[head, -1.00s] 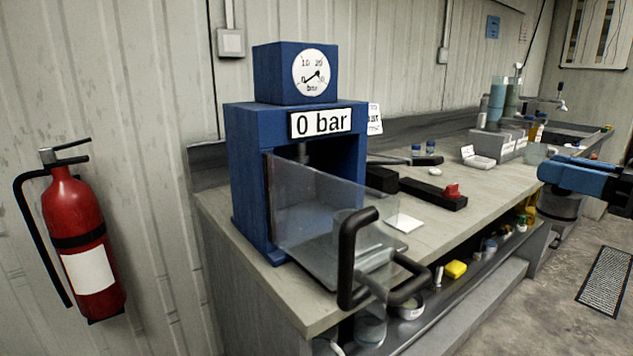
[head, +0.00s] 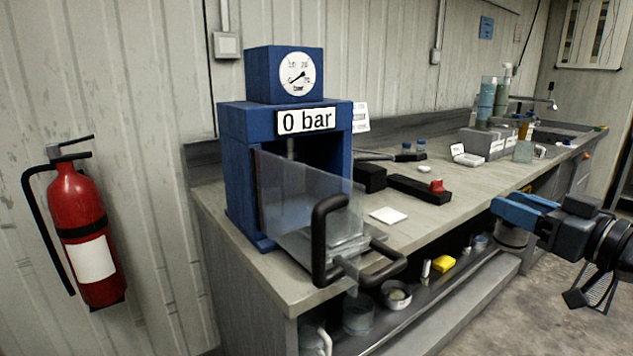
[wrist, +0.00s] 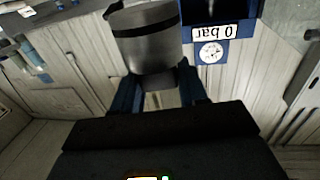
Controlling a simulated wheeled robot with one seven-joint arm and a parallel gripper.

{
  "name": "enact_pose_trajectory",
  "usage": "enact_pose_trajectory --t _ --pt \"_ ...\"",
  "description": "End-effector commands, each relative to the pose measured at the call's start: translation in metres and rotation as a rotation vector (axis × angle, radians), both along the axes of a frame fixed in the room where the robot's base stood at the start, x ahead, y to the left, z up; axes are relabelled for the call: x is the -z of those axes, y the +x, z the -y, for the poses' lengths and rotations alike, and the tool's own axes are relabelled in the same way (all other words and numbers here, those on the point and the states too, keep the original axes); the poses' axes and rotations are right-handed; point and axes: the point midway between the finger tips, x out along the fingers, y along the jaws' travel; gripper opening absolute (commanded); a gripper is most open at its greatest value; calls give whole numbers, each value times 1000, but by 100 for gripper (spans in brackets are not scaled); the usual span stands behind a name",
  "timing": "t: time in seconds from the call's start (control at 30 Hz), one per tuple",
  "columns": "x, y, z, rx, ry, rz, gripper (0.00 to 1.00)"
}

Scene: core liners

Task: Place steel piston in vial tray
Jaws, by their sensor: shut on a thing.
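The steel piston is a wide grey metal cylinder (wrist: 147,42) with a dark band at its rim in the wrist view. My gripper (wrist: 160,88) is shut on its narrower stem, one blue finger on each side. In the head view my gripper (head: 512,207) is at the right, in front of the bench, with the piston (head: 511,236) hanging under the fingers, partly hidden. A low white labelled holder (head: 467,157) stands far back on the bench; I cannot tell whether it is the vial tray.
A blue press (head: 235,170) reading 0 bar stands at the bench's left end, its clear door (head: 290,200) with black handle swung out. Floor in front is clear.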

Motion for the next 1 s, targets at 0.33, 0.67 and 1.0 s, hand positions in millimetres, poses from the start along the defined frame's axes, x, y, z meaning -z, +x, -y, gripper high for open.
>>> enact_pose_trajectory --t 0.33,0.67,1.0 --pt "119 24 -35 198 -2 -10 0" --pt "243 -4 -70 383 -4 -8 0" --pt "272 -21 -77 425 -1 -1 0"
